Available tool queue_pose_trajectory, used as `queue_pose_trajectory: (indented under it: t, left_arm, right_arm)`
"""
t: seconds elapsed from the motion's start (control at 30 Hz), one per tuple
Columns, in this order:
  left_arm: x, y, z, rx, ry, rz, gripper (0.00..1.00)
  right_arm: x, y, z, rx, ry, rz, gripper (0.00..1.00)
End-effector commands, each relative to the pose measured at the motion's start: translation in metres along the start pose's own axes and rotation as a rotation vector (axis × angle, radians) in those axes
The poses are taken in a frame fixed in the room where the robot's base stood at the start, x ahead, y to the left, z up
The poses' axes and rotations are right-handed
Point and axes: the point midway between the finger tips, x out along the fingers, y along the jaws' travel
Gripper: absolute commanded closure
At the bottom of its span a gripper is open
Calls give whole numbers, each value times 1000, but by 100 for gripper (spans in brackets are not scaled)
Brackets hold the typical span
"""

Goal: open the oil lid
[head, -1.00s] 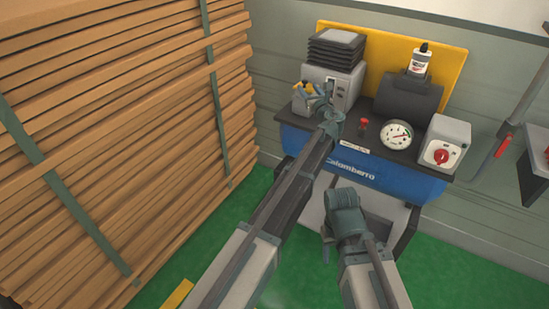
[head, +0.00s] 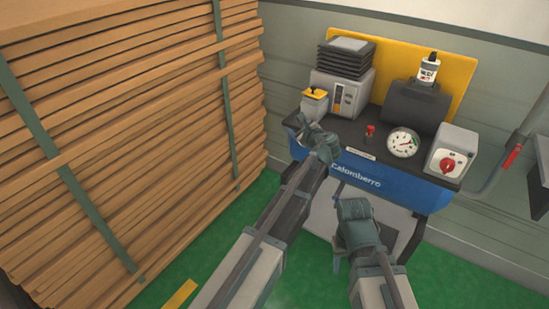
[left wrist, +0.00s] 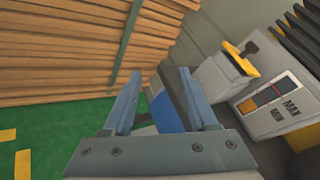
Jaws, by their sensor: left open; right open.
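The oil container (head: 313,107) is a small pale box at the left end of the machine's dark top. Its yellow lid (head: 316,93) with a black knob lies on top and looks shut. In the left wrist view the lid (left wrist: 240,59) and pale container (left wrist: 217,78) stand right of the fingers. My left gripper (head: 308,133) is open and empty, just in front of and below the container, apart from the lid. Its two fingers (left wrist: 159,97) show spread in the wrist view. My right gripper (head: 340,262) hangs low in front of the machine, fingers partly hidden.
A grey box with a MIN/MAX gauge (head: 341,95) stands right beside the container. A red knob (head: 370,131), a dial (head: 403,142) and a red-switch box (head: 452,153) stand further right. Stacked wooden boards (head: 130,120) fill the left side. Green floor lies between.

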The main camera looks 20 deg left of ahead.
Motion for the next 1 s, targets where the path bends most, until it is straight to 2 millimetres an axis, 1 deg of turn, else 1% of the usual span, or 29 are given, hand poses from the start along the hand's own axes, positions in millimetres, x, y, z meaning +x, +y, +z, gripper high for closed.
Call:
queue_pose_trajectory:
  t: [0.03,0.1,0.5,0.7,0.83,1.0]
  left_arm:
    - [-2,12,1,-45,13,25,41]
    - [-3,26,0,-110,30,60,41]
    - [-18,96,-10,-463,112,268,41]
    - [-26,118,-16,-581,135,345,41]
    - [-29,126,-18,-622,142,374,41]
    - [-30,129,-19,-642,144,387,41]
  right_arm:
    - [0,0,0,0,0,0,50]
    - [0,0,0,0,0,0,50]
    - [0,0,0,0,0,0,50]
    - [0,0,0,0,0,0,50]
    - [0,0,0,0,0,0,50]
    - [0,0,0,0,0,0,50]
